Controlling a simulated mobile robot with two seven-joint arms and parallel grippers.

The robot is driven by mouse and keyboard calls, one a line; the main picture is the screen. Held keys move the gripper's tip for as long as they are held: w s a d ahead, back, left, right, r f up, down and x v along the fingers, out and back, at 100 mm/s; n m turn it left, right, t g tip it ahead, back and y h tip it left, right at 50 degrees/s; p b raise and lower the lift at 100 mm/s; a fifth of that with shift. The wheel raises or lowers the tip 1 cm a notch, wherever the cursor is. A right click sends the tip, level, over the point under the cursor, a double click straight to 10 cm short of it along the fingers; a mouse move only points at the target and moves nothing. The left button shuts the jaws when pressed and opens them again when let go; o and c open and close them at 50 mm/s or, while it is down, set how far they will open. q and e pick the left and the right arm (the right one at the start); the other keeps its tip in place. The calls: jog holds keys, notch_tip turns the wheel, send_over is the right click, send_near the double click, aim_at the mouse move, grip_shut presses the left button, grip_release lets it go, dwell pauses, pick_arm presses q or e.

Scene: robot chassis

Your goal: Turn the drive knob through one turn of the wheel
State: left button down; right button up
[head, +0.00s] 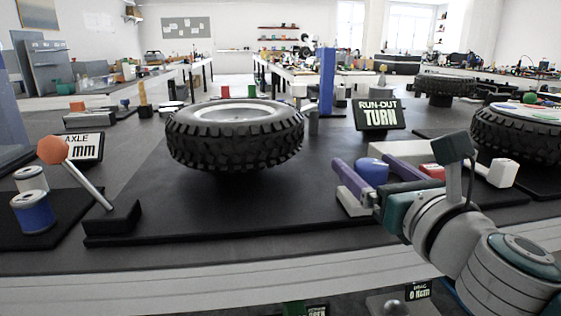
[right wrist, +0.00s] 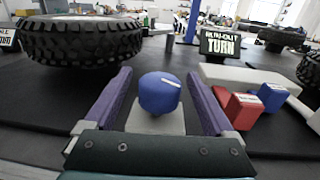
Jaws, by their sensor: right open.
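The drive knob looks to be the blue rounded knob (head: 372,171) on a light grey base, right of the wheel in the head view. It also shows in the right wrist view (right wrist: 159,92). The wheel, a black knobbly tyre with a pale rim (head: 236,135), lies flat above the dark mat. My right gripper (head: 372,180) is open, with its purple fingers on either side of the knob. In the right wrist view the knob stands between the fingers (right wrist: 158,100), with gaps on both sides. My left gripper is not in view.
A sign reading "RUN-OUT TURN" (head: 379,114) stands behind the knob. Red and blue blocks (right wrist: 240,108) lie right of the right finger. A lever with an orange ball (head: 52,150) and spools (head: 33,212) are at left. The dark mat (head: 200,215) is clear in front of the wheel.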

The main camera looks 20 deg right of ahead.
jog(key=c, duration=1.4)
jog(key=shift+o, duration=0.2)
